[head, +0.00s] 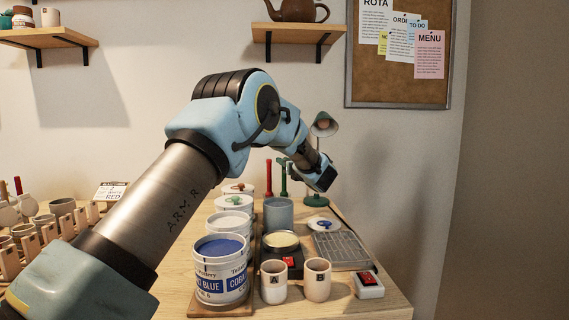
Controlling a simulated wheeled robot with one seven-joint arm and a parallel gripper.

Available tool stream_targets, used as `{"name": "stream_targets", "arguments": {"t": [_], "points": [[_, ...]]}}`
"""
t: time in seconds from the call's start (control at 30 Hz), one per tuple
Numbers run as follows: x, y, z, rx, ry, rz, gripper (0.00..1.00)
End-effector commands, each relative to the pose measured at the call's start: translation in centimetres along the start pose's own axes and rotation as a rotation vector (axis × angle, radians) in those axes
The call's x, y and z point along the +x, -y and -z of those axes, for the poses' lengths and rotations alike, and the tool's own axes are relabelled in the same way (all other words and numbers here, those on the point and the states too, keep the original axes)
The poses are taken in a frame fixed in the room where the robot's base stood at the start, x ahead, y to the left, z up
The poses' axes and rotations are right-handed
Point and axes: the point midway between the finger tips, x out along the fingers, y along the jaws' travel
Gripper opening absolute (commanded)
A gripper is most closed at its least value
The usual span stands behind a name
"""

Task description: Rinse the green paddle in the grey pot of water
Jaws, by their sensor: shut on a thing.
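My gripper (285,162) is small in the head view, at the end of my arm, which reaches over the table from the lower left. It is shut on the upper part of the green paddle (283,182), which stands about upright. The grey pot (278,214) stands on the table just below. The paddle's lower end is out of sight at the pot's far rim; I cannot tell whether it is inside the pot or behind it. The water is not visible from here.
A red-handled tool (268,178) stands upright left of the green paddle. A cobalt blue tub (221,278), white tubs, two cups (317,280) and a grey ridged tray (341,248) crowd the table. A green lamp (323,125) stands behind my wrist.

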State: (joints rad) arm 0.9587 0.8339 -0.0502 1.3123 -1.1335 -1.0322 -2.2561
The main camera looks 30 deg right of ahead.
Motion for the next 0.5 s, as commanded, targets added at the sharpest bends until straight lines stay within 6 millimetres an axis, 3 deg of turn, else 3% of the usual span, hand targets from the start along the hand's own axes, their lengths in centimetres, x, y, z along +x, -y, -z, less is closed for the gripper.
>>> {"name": "stream_targets", "arguments": {"t": [0.43,0.47,0.5], "points": [[0.01,-0.02,0.19,0.001,-0.002,0.0,0.0],[0.01,-0.02,0.2,0.001,-0.002,0.0,0.21],[0.01,-0.02,0.21,0.001,-0.002,0.0,0.26]]}}
